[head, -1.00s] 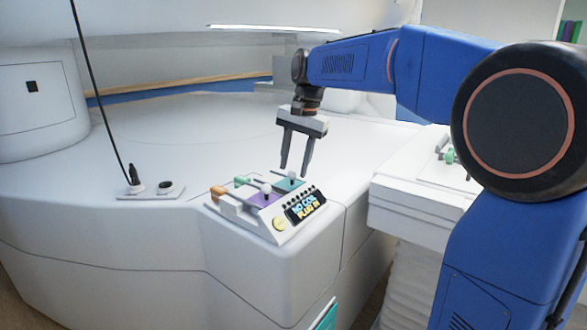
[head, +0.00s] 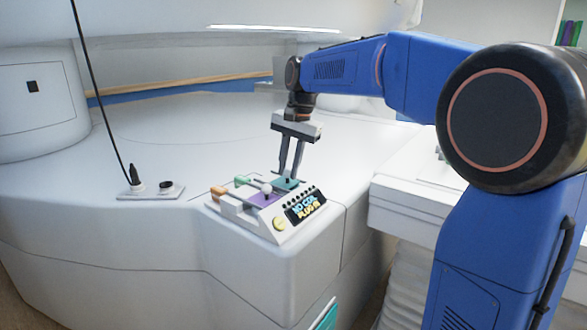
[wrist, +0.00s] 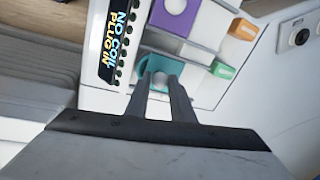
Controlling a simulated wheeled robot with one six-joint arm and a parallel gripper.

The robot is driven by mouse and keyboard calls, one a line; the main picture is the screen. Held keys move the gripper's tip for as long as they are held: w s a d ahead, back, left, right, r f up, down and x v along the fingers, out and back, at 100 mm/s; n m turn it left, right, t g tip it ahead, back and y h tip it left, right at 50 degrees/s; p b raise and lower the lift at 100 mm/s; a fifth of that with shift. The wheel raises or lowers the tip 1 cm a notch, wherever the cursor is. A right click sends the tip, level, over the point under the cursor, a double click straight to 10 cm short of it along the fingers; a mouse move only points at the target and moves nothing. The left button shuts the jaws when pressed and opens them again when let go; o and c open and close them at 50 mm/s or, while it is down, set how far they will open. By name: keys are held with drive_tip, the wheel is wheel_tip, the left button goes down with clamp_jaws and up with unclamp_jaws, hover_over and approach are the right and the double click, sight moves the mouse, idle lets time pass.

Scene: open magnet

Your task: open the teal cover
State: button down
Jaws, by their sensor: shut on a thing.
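The teal cover (head: 285,184) is a small flat plate on the white panel box, with a pale round knob that shows in the wrist view (wrist: 159,82). My gripper (head: 291,177) points down at it, its two fingers shut on the knob, one on each side. The cover lies flat on the box as far as I can see. The fingers hide part of the knob and cover in the head view.
A purple cover (head: 264,200) with a white knob sits beside it. Orange (head: 219,191) and green (head: 242,181) plugs lie along the box's left side. A display (head: 306,207) is at the front. A small plate with a black cable (head: 137,183) stands to the left.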

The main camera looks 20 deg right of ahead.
sight(276, 179)
drive_tip(key=w+a, duration=0.1)
drive_tip(key=w, duration=0.1)
drive_tip(key=w+a, duration=0.2)
drive_tip(key=c, duration=1.5)
unclamp_jaws()
drive_tip(key=shift+c, duration=0.2)
drive_tip(key=shift+r, duration=0.1)
wheel_tip(276, 179, up, 17)
drive_tip(key=s+d, duration=0.2)
drive_tip(key=shift+d, duration=0.3)
drive_tip(key=shift+s, duration=0.1)
